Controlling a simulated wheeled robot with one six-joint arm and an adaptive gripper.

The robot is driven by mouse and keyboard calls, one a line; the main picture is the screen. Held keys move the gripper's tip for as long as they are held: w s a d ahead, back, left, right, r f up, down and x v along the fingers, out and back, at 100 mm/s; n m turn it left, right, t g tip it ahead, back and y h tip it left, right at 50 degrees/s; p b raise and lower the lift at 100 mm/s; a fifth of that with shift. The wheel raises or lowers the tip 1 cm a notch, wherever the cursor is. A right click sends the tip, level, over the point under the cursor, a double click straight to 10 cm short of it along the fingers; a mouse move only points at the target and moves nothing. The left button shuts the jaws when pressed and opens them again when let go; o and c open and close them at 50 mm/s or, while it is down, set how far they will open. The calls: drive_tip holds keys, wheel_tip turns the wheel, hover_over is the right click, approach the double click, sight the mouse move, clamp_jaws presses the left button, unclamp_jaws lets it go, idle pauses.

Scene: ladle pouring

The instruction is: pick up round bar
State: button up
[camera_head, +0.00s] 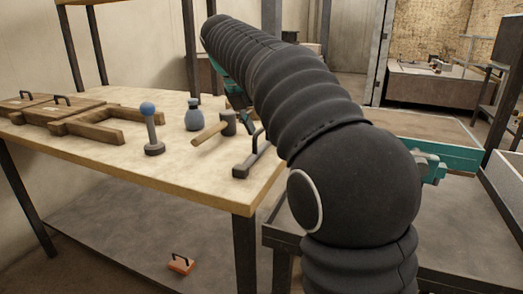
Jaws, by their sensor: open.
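Several tools stand on the wooden workbench (200,178); I cannot tell for sure which one is the round bar. A dark metal piece with a bar-like handle (250,158) lies near the bench's right edge. A mallet (213,130) with a light wooden handle and dark head is behind it to the left. A grey upright rod with a blue ball top (151,128) stands on a round base farther left. My gripper (237,98) is mostly hidden behind my black arm; a teal and dark part of it shows above the mallet head. It is open, apart from the bench tools.
A blue-grey vase (194,115) stands between the rod and the mallet. Wooden frames and boxes (70,115) with handles fill the left of the bench. An orange block (181,263) with a handle lies on the lower shelf. A teal-sided tray (462,158) stands at the right.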

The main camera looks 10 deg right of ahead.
drive_tip(key=shift+x, duration=0.95)
clamp_jaws()
